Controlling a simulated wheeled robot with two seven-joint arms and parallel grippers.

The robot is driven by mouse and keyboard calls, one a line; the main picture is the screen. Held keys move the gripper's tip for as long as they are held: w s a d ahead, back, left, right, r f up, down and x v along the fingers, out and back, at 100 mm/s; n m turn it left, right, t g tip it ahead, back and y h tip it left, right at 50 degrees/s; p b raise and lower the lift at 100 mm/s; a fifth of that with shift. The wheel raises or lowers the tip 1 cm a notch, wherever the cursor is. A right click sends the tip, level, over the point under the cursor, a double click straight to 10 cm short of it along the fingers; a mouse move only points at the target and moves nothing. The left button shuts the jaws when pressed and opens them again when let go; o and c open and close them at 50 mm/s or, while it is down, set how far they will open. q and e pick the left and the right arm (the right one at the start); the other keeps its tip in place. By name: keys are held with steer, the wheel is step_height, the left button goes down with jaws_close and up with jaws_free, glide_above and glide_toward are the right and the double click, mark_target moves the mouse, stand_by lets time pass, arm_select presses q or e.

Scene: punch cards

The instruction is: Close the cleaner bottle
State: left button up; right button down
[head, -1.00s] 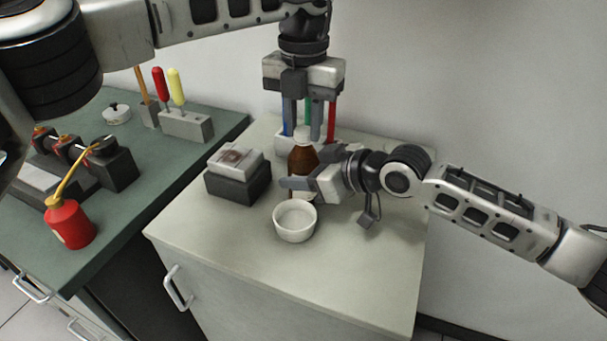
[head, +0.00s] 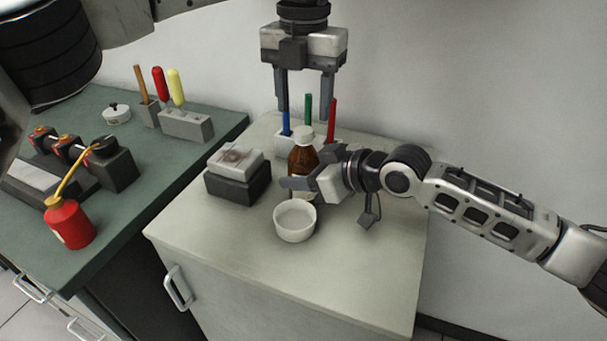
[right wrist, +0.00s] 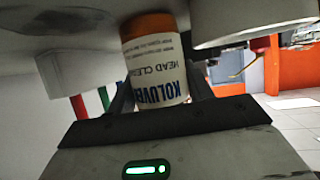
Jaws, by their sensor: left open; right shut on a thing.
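The cleaner bottle (head: 302,158) is brown and stands upright on the light cabinet top, with a white cap (head: 305,133) on its neck. In the right wrist view its white label (right wrist: 157,75) reads "HEAD CLEA…" upside down. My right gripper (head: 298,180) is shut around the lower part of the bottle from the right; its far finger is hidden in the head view. My left gripper (head: 305,104) is open and empty, pointing down above the cap and apart from it. Whether the cap is fully tightened cannot be told.
A white bowl (head: 295,234) stands just in front of the bottle. A holder with blue, green and red pens (head: 284,146) stands behind. The cabinet's front right is clear. A red oil can (head: 69,224) stands on the green bench.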

arm_select(q)
step_height(320, 180, up, 8)
stand_by(0.4)
arm_select(e)
steer(key=c, duration=0.5)
jaws_free()
arm_select(q)
steer(key=shift+f, duration=0.1)
steer(key=shift+f+b, duration=0.65)
arm_select(e)
steer(key=v, duration=1.6)
